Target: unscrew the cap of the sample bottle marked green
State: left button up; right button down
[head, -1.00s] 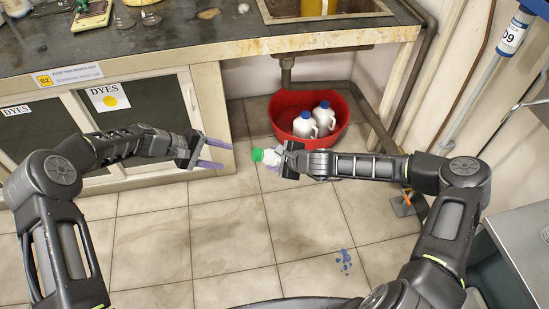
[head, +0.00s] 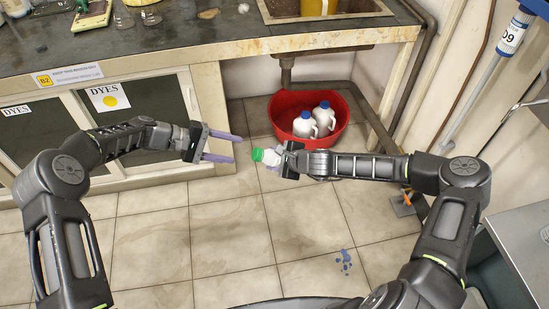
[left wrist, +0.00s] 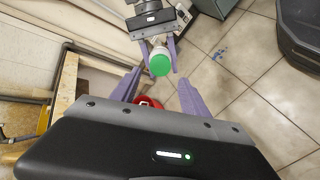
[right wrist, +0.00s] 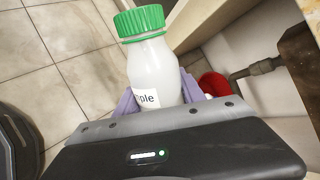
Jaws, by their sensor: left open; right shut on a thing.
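A white sample bottle (right wrist: 152,72) with a ribbed green cap (right wrist: 140,21) and a partly hidden label is held in my right gripper (right wrist: 155,103). In the head view the bottle (head: 272,158) points its green cap (head: 258,154) left, towards my left gripper (head: 238,148). My left gripper is open and empty, its purple fingers a short gap left of the cap. In the left wrist view the cap (left wrist: 160,65) shows end-on, beyond and between my open left fingertips (left wrist: 160,84). The cap is on the bottle.
A red tub (head: 341,134) with two white, blue-capped jugs (head: 304,125) stands on the floor under the sink (head: 330,14). The dark bench (head: 180,40) with cabinets lies behind my left arm. The tiled floor in front is open, with blue spots at right.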

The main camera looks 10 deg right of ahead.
aim_at(254, 154)
pick_arm(q)
jog(key=shift+x, duration=3.5)
grip_shut()
jog(key=n, duration=1.2)
jog(key=shift+n, duration=0.4)
jog(key=n, duration=0.4)
jog(key=shift+n, duration=0.3)
